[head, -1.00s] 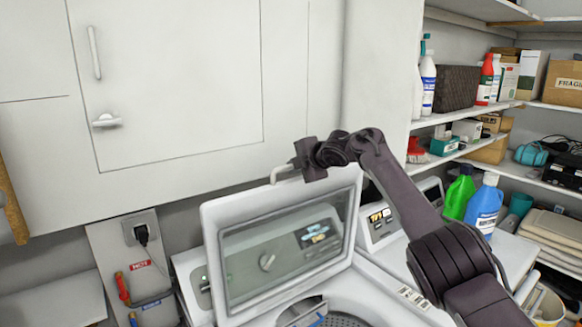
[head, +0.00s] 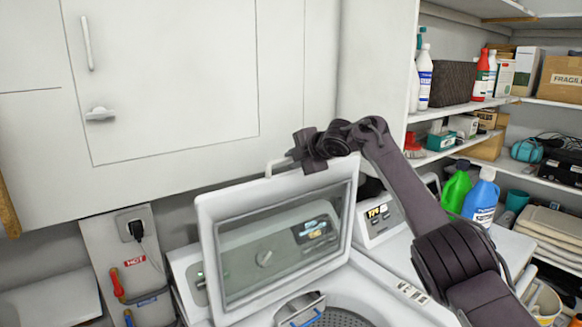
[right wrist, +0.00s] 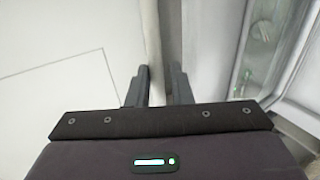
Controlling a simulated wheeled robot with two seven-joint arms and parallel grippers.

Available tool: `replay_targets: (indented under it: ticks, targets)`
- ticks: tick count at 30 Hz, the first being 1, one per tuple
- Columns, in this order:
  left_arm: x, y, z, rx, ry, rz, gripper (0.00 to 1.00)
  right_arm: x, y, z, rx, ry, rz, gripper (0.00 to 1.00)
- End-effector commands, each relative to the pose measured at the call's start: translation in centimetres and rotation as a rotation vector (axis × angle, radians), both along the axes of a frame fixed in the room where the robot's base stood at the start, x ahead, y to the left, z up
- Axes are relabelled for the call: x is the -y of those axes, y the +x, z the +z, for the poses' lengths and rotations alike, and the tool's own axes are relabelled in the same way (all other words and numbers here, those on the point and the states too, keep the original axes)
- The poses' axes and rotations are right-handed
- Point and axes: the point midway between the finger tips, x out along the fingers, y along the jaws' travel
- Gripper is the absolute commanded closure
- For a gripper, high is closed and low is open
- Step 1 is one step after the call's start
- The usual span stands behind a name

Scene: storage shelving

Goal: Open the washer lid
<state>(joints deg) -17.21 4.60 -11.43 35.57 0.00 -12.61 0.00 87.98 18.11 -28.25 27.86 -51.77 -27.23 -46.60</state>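The washer lid (head: 205,240), a white frame with a dark glass pane (head: 280,247), stands raised and steeply tilted above the open washer tub (head: 345,319). Its pale loop handle (head: 277,166) shows at the top edge. My right gripper (head: 296,152) is at that top edge, just right of the handle; I cannot tell whether it touches the lid. The lid also shows at that view's right (right wrist: 296,70). My left gripper is not in view.
A white wall cupboard (head: 160,80) is behind and above the lid. A second machine's control panel (head: 378,216) lies to the right. A green bottle (head: 455,188) and a blue bottle (head: 481,200) stand near my right arm. Loaded shelves (head: 470,105) are at the far right.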

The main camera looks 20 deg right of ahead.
Motion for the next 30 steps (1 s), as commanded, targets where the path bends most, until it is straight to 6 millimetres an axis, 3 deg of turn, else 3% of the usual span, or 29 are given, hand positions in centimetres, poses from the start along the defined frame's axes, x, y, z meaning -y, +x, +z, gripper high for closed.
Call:
replay_targets:
  ticks: [1,3,10,16,30]
  targets:
    - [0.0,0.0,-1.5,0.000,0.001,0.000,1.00,0.4,-0.5,-0.5,0.004,-0.004,-0.002,0.81]
    - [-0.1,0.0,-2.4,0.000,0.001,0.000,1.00,0.7,-1.3,0.1,0.006,-0.005,-0.003,0.81]
    - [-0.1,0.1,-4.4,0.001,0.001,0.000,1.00,1.6,-4.1,2.0,0.001,-0.003,-0.002,0.81]
    - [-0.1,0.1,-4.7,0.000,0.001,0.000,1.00,1.9,-5.1,2.7,-0.001,-0.002,-0.001,0.81]
    - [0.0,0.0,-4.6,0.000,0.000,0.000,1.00,1.9,-5.0,2.8,-0.001,-0.002,-0.001,0.81]
